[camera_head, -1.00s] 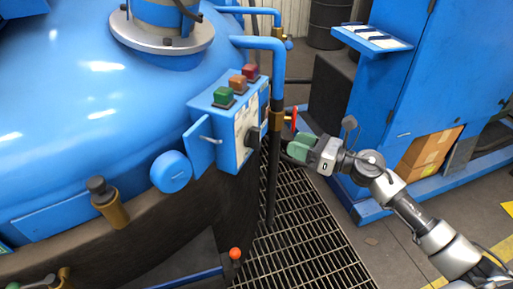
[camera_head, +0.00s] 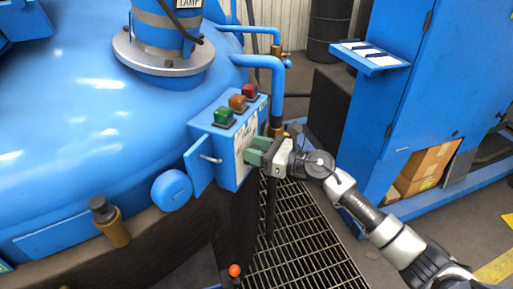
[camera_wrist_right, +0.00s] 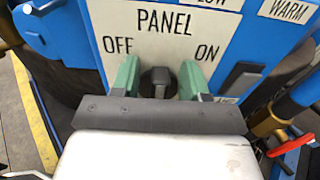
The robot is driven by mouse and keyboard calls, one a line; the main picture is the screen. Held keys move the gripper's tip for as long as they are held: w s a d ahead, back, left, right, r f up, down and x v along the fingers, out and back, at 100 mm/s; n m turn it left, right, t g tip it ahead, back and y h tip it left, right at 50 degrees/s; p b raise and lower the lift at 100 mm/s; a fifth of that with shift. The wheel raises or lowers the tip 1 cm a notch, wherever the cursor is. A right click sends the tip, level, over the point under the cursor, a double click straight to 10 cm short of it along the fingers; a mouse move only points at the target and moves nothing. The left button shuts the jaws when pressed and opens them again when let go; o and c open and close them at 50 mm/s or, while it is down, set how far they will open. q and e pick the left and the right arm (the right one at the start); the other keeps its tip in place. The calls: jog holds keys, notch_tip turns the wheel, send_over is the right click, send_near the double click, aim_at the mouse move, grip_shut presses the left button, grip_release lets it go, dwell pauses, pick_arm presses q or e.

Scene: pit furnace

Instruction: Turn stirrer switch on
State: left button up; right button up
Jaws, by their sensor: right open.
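The blue control box (camera_head: 222,148) stands on the furnace's side, with green, orange and red buttons on its sloped top. Its white panel faces my right arm. In the right wrist view the panel (camera_wrist_right: 150,40) reads PANEL, OFF on the left and ON on the right. The dark stirrer switch knob (camera_wrist_right: 158,82) sits below and between these words. My right gripper (camera_head: 258,151) is at the panel; its green fingers (camera_wrist_right: 158,78) are open, one on each side of the knob. Whether they touch it cannot be told. In the head view the gripper hides the knob. My left gripper is not in view.
A blue pipe (camera_head: 275,88) rises just behind the box. A red valve handle (camera_wrist_right: 291,145) is at the lower right of the wrist view. A blue cabinet (camera_head: 425,90) stands to the right. Floor grating (camera_head: 300,235) lies below my right arm.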

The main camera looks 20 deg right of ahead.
grip_shut()
jog(key=shift+d+m, duration=0.1)
jog(key=shift+m, duration=0.2)
jog(key=m, duration=0.1)
jog(key=m+p, duration=0.2)
jog(key=shift+w+d+m, duration=0.3)
jog(key=shift+w, duration=0.1)
jog(key=m, duration=0.1)
jog(key=m+p, duration=0.1)
jog(key=m, duration=0.1)
jog(key=shift+w+d+f, duration=0.2)
jog(key=shift+w, duration=0.05)
jog(key=shift+w+d+f+m+p, duration=0.1)
jog(key=shift+f+m+p, duration=0.1)
jog(key=shift+m+p, duration=0.5)
jog(key=shift+m, duration=0.3)
